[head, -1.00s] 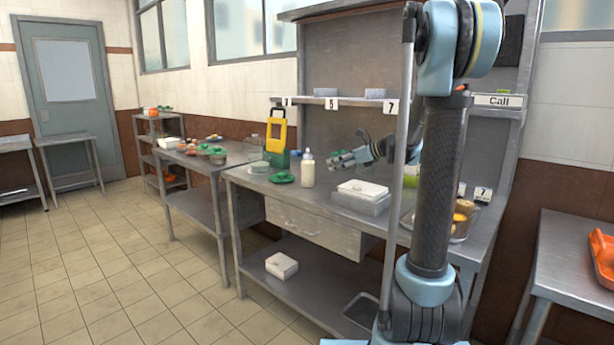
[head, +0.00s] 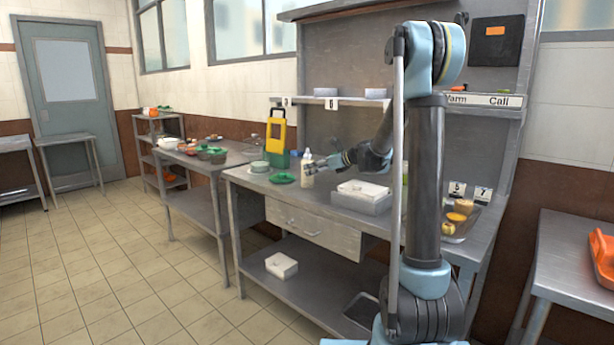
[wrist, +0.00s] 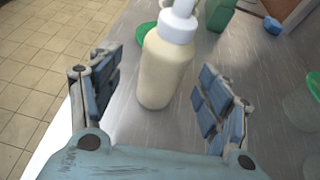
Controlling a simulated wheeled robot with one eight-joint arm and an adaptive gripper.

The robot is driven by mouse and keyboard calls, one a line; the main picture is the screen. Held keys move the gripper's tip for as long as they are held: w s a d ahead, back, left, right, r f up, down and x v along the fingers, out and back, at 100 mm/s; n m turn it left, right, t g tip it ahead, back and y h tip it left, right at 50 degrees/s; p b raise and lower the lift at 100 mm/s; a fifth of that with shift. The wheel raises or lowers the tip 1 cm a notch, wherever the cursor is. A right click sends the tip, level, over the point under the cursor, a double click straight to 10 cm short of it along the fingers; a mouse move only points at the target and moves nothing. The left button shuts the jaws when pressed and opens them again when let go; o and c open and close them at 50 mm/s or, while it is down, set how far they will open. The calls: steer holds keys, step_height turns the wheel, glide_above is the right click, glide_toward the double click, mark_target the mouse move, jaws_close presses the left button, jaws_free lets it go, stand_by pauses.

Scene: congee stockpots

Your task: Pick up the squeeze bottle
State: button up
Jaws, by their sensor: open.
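The squeeze bottle (head: 307,172) is cream-coloured with a white cap and stands upright on the steel counter. In the wrist view the bottle (wrist: 165,62) stands between and slightly beyond my two finger pads. My gripper (wrist: 160,95) is open, with one blue-padded finger on each side of the bottle. A gap shows between the bottle and each finger. In the head view my gripper (head: 318,169) is at the bottle's right side and overlaps it in the picture.
A white lidded box (head: 361,195) stands to the right on the counter (head: 310,203). A shelf (head: 335,104) runs above.

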steer(key=shift+w+x, duration=0.15)
steer(key=shift+x, duration=1.15)
steer(key=shift+w+x, duration=0.15)
steer(key=shift+x, duration=1.2)
steer(key=shift+d+r, duration=0.15)
steer(key=shift+d, duration=0.05)
steer(key=c, duration=0.8)
